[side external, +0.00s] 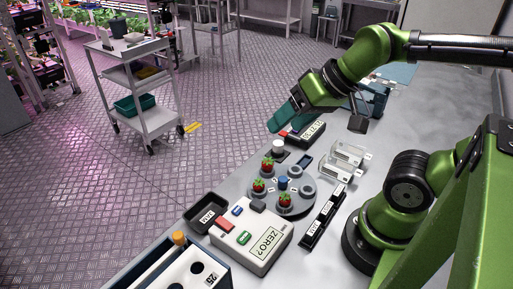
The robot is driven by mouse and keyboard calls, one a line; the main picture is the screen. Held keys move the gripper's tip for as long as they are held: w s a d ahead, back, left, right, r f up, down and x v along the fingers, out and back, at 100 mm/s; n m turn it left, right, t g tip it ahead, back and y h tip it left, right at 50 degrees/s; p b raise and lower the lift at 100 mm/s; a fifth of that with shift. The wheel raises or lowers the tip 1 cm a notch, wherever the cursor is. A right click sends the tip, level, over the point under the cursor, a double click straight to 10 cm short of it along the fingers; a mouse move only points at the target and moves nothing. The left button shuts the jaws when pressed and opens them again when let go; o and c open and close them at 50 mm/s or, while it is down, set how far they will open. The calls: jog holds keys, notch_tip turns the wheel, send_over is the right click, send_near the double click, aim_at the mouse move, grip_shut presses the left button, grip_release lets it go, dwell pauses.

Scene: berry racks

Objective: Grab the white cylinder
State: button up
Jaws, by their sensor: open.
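The white cylinder (278,146) is short and stands upright on a small dark base, just behind the round grey carousel. My gripper (317,122) is open above the far part of the bench, higher than the cylinder and to its right in the side external view. It appears empty and is apart from the cylinder.
The grey carousel (306,201) holds several red berries close to the cylinder. A device with a number display (312,130) lies behind it, below my gripper. Clear holders (347,155) stand to the right. A white ZERO? box (262,251) sits in front.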

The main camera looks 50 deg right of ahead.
jog(key=w+a+f+n+g, duration=0.1)
jog(key=f, duration=0.1)
jog(key=m+g+h, duration=0.3)
jog(key=m+h, duration=0.2)
jog(key=m, duration=0.1)
send_near(278, 143)
jog(key=x, duration=0.3)
jog(key=shift+s+f, duration=0.1)
jog(key=shift+f, duration=0.4)
jog(key=shift+x, duration=2.6)
jog(key=shift+d+r, duration=0.1)
jog(key=shift+d, duration=0.05)
jog(key=shift+c, duration=0.2)
